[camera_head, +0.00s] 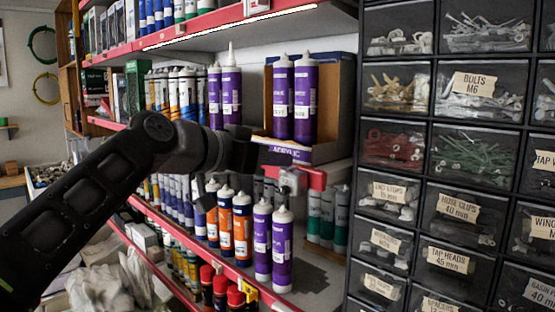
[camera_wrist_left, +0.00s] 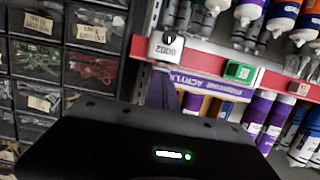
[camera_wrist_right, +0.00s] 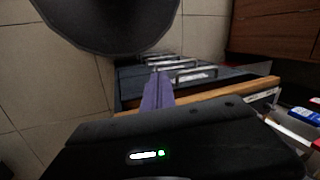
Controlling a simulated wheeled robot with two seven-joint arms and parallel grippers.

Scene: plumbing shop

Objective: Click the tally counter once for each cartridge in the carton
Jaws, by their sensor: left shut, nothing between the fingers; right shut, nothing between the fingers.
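The small grey tally counter (camera_head: 291,181) sits on the red shelf edge below the carton. In the left wrist view the counter (camera_wrist_left: 166,47) is upside down; its digits seem to read 0002. My left gripper (camera_head: 288,157) is shut and empty, its tips just above the counter; contact cannot be told. My right gripper (camera_wrist_right: 158,76) is shut and empty, away from the shelf.
More purple cartridges (camera_head: 231,95) stand left of the carton. Orange and purple cartridges (camera_head: 242,228) fill the shelf below. A wall of small labelled drawers (camera_head: 455,160) stands close on the right. Tiled floor (camera_wrist_right: 50,80) shows below my right gripper.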

